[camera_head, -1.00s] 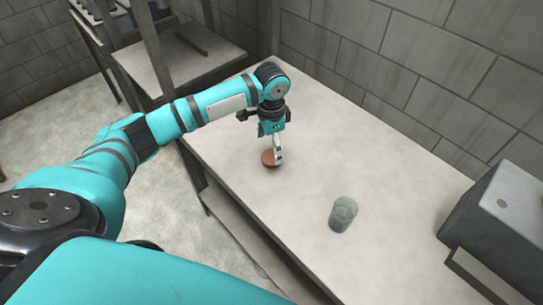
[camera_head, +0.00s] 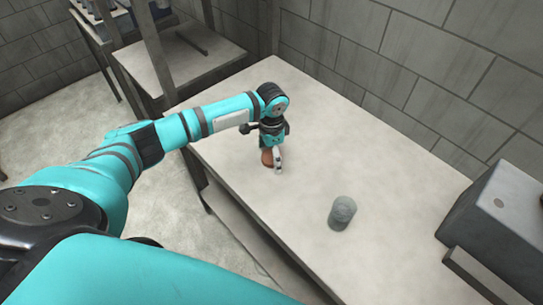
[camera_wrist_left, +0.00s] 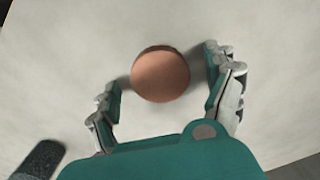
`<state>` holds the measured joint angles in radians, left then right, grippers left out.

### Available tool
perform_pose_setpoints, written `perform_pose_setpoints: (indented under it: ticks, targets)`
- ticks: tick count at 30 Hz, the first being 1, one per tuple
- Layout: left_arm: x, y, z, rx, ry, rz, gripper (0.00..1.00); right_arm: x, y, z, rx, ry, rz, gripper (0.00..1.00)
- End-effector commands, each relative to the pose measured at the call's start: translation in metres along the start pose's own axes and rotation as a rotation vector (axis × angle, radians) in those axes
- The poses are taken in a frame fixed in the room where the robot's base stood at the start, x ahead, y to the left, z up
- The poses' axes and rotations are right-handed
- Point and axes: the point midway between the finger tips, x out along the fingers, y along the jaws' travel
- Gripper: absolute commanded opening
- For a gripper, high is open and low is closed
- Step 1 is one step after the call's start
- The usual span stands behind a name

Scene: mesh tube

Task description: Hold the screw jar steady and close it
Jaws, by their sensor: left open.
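A copper-brown round lid (camera_head: 266,157) lies on the table, partly hidden by my left gripper in the head view. My left gripper (camera_head: 276,163) points down at it. In the left wrist view, the lid (camera_wrist_left: 160,75) is seen from above, between and slightly beyond the open fingers (camera_wrist_left: 168,90). A gap shows on both sides of it. A grey-green jar (camera_head: 342,213) stands apart on the table, to the right and nearer the front edge. A dark cylinder, likely this jar (camera_wrist_left: 38,160), shows at the lower left of the wrist view. My right gripper is not in view.
The pale table (camera_head: 300,190) is clear around the lid and jar. A large grey box (camera_head: 505,225) stands at the right end. A block wall (camera_head: 400,70) runs behind the table. A wooden-framed bench (camera_head: 175,65) stands at the far left.

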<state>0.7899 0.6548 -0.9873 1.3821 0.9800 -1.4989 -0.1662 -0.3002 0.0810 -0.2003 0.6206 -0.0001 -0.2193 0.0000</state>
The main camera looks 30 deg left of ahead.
Motion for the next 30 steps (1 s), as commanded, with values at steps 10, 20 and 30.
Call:
perform_pose_setpoints:
  ticks: [10,20,30]
  targets:
    - [0.000,0.000,0.000,-0.001,0.000,0.000,0.58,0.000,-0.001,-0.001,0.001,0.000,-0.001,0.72]
    - [-0.001,0.000,0.000,-0.001,0.000,0.000,0.48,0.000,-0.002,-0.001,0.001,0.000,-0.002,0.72]
    - [-0.017,-0.001,0.000,-0.001,0.002,0.000,0.48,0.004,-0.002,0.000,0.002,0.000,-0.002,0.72]
